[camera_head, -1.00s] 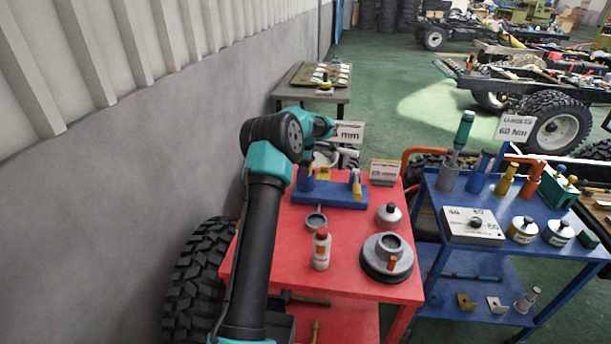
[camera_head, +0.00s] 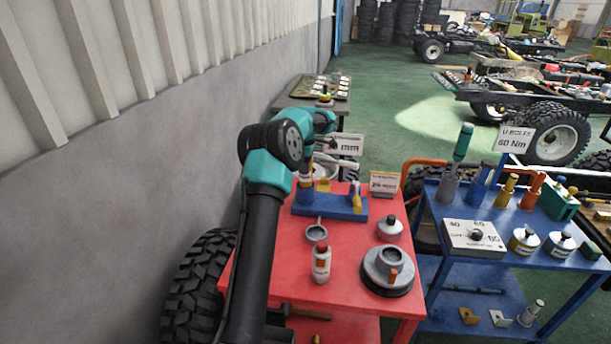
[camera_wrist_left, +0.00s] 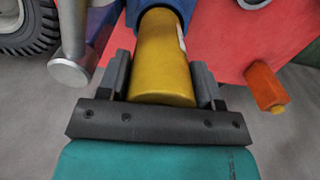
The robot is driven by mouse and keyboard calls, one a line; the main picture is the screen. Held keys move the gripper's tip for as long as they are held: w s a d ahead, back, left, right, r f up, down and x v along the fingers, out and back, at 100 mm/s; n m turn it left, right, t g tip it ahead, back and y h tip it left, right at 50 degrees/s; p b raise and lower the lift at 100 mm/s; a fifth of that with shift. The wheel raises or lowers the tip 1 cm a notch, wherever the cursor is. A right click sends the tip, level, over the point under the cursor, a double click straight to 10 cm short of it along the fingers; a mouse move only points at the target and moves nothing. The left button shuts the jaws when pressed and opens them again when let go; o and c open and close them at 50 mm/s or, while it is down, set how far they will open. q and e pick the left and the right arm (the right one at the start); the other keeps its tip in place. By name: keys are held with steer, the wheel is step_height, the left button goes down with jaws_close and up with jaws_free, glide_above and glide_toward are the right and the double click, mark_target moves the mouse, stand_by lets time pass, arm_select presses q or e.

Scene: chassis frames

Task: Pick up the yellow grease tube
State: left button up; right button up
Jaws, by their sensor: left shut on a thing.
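The yellow grease tube (camera_wrist_left: 163,60) is in the left wrist view, between the two grey fingers of my left gripper (camera_wrist_left: 160,82). The gripper is shut on it. A blue part surrounds or adjoins the tube's far end, and I cannot tell whether that end is seated in something. In the head view my left gripper (camera_head: 306,166) points down over the left end of a blue rack (camera_head: 335,211) on the red cart (camera_head: 290,285). The tube is mostly hidden there. My right gripper is not in view.
The red cart also holds a red-capped bottle (camera_head: 321,263), a small ring-shaped cup (camera_head: 316,233), a grey oil can (camera_head: 390,229) and a round grey part (camera_head: 388,268). A blue cart (camera_head: 432,208) with tools stands at right. A grey wall (camera_head: 120,240) is at left.

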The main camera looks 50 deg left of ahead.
arm_select(q)
steer(key=shift+r, duration=1.75)
